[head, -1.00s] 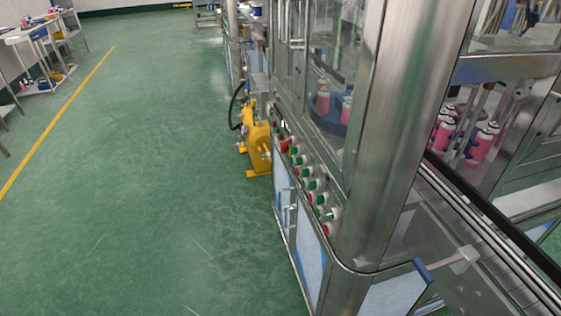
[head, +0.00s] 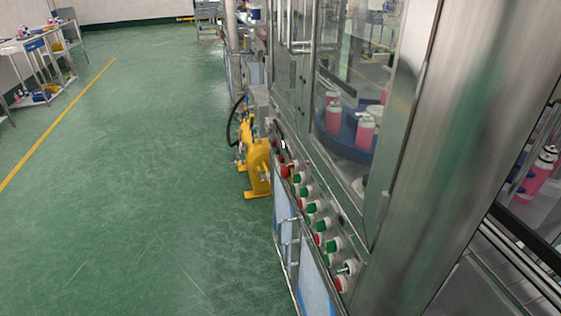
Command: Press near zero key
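A row of red, green and white keys and knobs (head: 311,207) runs along the sloped panel on the machine's side, in the centre right of the head view. A red key (head: 286,171) sits at the far end of the row. Another red key (head: 341,283) sits at the near end. The key labels are too small to read, so I cannot tell which one is the zero key. Neither of my grippers is in view.
The steel-framed machine (head: 460,150) fills the right side, with pink cans (head: 364,132) behind its glass. Yellow equipment (head: 256,168) stands on the floor beyond the panel. The green floor (head: 150,200) on the left is clear up to the tables (head: 40,45).

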